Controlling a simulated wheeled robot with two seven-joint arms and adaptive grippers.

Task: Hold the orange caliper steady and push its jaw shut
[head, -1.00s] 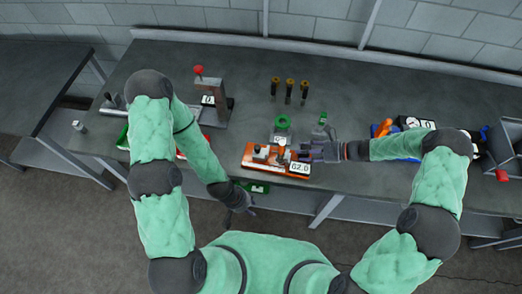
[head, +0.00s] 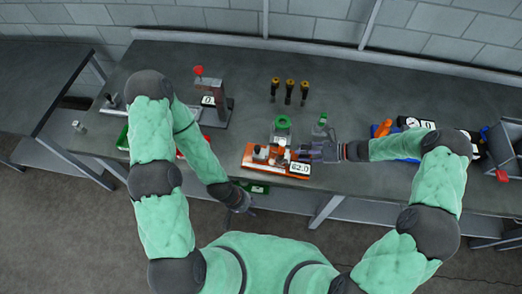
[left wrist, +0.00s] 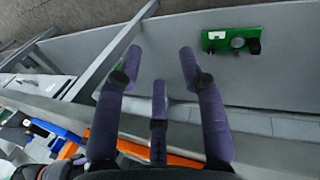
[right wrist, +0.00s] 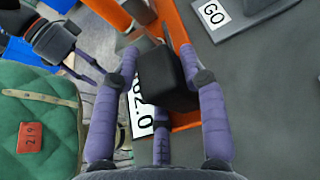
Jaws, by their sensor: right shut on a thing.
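The orange caliper (head: 262,170) lies on the table near its front edge, with a white readout tag at its right end. My right gripper (head: 308,152) reaches in from the right at that end. In the right wrist view, the fingers of my right gripper (right wrist: 163,80) are closed around a black block of the caliper, beside the orange bar (right wrist: 186,121); the block hides part of the tag. My left gripper (head: 241,202) hangs in front of the table edge, apart from the caliper. Its fingers (left wrist: 160,70) are spread and empty.
A green ring on a stand (head: 283,122) is just behind the caliper. Three dark posts with yellow tops (head: 289,92) stand further back. A grey press with a red knob (head: 213,100) is at left. A green board (head: 258,188) lies below the table's front edge.

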